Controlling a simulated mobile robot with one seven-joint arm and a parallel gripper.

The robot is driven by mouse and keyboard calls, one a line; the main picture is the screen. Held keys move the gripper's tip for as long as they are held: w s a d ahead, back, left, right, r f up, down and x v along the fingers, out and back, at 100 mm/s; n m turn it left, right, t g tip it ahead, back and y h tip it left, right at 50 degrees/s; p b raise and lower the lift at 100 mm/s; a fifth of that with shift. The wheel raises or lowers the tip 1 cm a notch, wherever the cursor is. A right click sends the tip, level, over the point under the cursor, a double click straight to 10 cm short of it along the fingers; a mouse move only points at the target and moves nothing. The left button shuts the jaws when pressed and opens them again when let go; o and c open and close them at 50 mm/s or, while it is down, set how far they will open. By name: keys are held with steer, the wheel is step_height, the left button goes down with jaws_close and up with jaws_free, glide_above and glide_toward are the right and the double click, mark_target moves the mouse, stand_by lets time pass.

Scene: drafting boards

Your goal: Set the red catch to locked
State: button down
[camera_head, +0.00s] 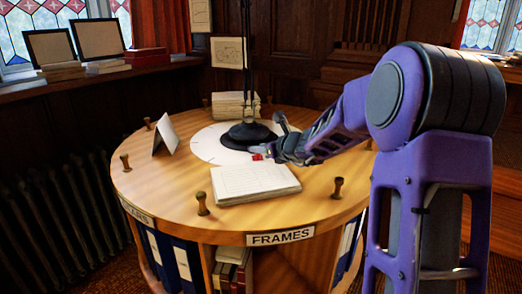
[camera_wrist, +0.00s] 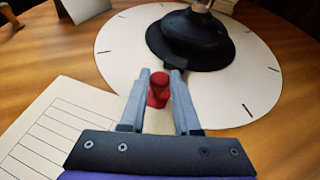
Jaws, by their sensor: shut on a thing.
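The red catch (camera_wrist: 158,88) is a small red knob on a red base at the edge of the white dial disc, in front of the dark round lamp base. In the head view the red catch (camera_head: 257,156) is a small red spot just left of my gripper's tip. My gripper (camera_wrist: 159,80) has its two grey fingers on either side of the catch, shut on its knob. In the head view my gripper (camera_head: 270,152) reaches in from the right, low over the table. The catch's lower part shows between the fingers; I cannot tell its setting.
The white disc (camera_head: 205,146) with tick marks carries a dark lamp base (camera_head: 250,133) with a tall stem. A paper pad (camera_head: 255,184) lies in front of the catch. A folded card (camera_head: 165,133), paper stack (camera_head: 235,104) and wooden pegs (camera_head: 202,203) stand around the round table.

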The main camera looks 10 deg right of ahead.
steer(key=shift+s+f, duration=0.1)
steer(key=shift+f, duration=0.1)
steer(key=c, duration=1.1)
jaws_free()
steer(key=o, duration=0.5)
steer(key=shift+r, duration=0.15)
steer(key=p+v, duration=0.2)
steer(key=v, duration=1.5)
steer(key=shift+s+d+r, duration=0.15)
steer(key=shift+s+d, duration=0.05)
steer(key=shift+p, duration=0.3)
